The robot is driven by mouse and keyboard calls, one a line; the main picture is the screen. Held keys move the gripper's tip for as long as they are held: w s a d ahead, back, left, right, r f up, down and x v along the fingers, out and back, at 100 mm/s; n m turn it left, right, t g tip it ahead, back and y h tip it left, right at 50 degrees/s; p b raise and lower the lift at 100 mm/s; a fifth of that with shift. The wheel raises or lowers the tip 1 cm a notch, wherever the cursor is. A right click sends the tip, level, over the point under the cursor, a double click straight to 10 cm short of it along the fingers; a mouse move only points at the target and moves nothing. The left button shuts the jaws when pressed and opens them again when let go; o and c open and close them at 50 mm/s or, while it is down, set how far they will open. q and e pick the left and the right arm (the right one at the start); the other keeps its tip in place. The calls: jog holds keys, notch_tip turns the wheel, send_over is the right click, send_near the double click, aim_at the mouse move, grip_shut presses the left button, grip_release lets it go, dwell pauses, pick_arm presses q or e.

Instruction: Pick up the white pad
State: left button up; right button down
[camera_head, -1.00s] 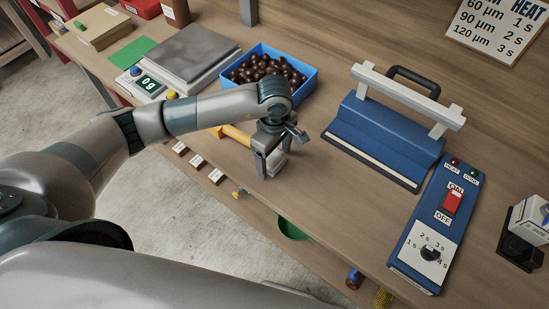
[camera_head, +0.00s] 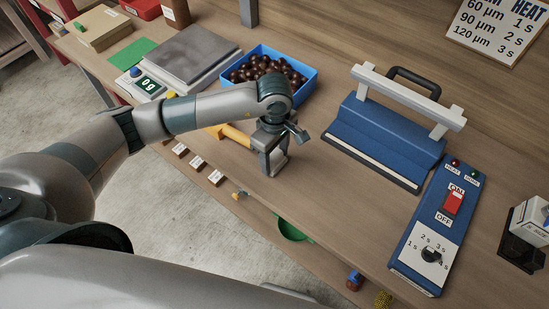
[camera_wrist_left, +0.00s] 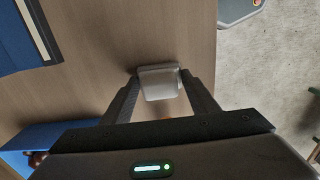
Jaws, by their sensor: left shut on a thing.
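The white pad (camera_wrist_left: 160,84) is a small pale block between the two fingertips in the left wrist view. My left gripper (camera_head: 272,165) points down at the bench near its front edge and is shut on the pad, with a finger on each side. The gripper also shows in the left wrist view (camera_wrist_left: 161,82). In the head view the fingers hide most of the pad. I cannot tell whether the pad still touches the bench. My right gripper is not in view.
A blue crate (camera_head: 308,88) of chestnuts stands behind the gripper, with an orange handle (camera_head: 233,136) close by on the left. A blue heat sealer (camera_head: 385,130) and its switch box (camera_head: 407,256) stand to the right. A scale (camera_head: 190,55) is at the back left.

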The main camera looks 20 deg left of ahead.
aim_at(275, 154)
pick_arm(q)
jog(key=shift+w+r, duration=0.1)
jog(key=shift+r, duration=0.3)
notch_tip(275, 154, up, 2)
jog(key=shift+r+b, duration=0.15)
jog(key=shift+b, duration=0.85)
jog(key=s+d+r+b, duration=0.2)
jog(key=d+r+b, duration=0.2)
jog(key=d+r, duration=0.3)
jog(key=d, duration=0.4)
jog(key=shift+d+r, duration=0.15)
jog(key=shift+d, duration=0.1)
jog(key=shift+s, duration=0.1)
